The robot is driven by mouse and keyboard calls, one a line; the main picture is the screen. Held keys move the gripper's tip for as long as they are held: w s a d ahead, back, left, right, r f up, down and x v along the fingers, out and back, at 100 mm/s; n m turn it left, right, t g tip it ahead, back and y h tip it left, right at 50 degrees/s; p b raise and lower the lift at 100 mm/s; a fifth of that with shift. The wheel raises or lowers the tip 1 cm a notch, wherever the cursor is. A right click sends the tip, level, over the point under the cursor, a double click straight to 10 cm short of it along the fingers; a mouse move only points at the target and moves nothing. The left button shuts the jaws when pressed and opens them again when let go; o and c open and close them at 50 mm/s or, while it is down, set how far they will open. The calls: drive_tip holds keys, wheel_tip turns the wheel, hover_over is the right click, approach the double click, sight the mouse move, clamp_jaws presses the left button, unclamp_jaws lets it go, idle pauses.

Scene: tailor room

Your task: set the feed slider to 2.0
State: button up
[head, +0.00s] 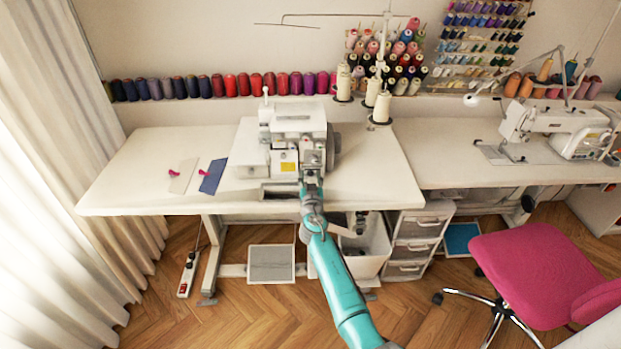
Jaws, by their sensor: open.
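A white serger (292,122) stands on the white table (130,165), with a yellow label (288,167) on its front. The feed slider cannot be made out; it is too small or hidden by my arm. My gripper (311,172) is at the lower right front of the serger. It looks close to the machine's front, but I cannot tell whether it touches it. The gripper is small in the picture and partly blends with the machine. It is open, and I see nothing held in it. My teal arm reaches up to it from the bottom.
Two fabric swatches with pink clips (211,176) lie left of the serger. Thread cones (382,105) stand behind it. A pink chair (530,262) stands at right.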

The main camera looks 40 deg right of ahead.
clamp_jaws()
drive_tip(key=shift+d, duration=0.1)
drive_tip(key=shift+s+d, duration=0.85)
drive_tip(key=shift+d, duration=0.3)
unclamp_jaws()
